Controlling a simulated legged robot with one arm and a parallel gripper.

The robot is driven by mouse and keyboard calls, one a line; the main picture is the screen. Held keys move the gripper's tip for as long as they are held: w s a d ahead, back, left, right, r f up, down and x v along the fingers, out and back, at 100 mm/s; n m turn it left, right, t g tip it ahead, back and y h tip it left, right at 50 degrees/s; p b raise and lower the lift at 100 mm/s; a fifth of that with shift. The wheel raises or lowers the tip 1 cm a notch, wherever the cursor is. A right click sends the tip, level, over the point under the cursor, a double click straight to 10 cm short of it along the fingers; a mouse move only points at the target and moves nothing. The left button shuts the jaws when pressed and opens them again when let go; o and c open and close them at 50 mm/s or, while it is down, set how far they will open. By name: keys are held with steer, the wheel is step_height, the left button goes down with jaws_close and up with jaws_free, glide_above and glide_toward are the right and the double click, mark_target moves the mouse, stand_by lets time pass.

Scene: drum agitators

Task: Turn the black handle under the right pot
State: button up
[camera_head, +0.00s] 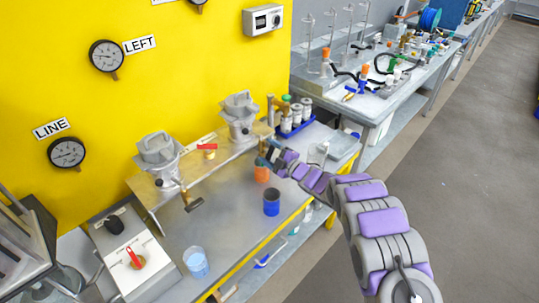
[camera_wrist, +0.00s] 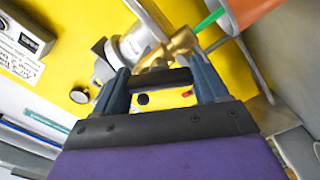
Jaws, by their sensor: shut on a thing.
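The right pot (camera_head: 238,108) is grey and stands on the raised shelf by the yellow wall. My gripper (camera_head: 266,152) is just below and in front of it, over the bench. In the wrist view my gripper (camera_wrist: 162,80) has its two blue-grey fingers on either side of the black handle (camera_wrist: 160,77), shut on it. A brass valve body (camera_wrist: 172,48) sits right behind the handle, with a grey pot part (camera_wrist: 135,44) beyond. In the head view my gripper hides this handle.
The left pot (camera_head: 158,152) has its own black handle (camera_head: 194,205) sticking out. An orange cup (camera_head: 262,174), a blue cup (camera_head: 271,203) and a clear blue beaker (camera_head: 196,262) stand on the bench. A blue rack with bottles (camera_head: 292,122) is to the right.

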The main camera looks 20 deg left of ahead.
steer(key=shift+s+f, duration=0.15)
steer(key=shift+f, duration=0.05)
steer(key=o, duration=1)
steer(key=shift+r, duration=0.1)
steer(key=shift+p+v, duration=1.45)
steer(key=shift+v, duration=7.15)
steer(key=shift+c, duration=0.3)
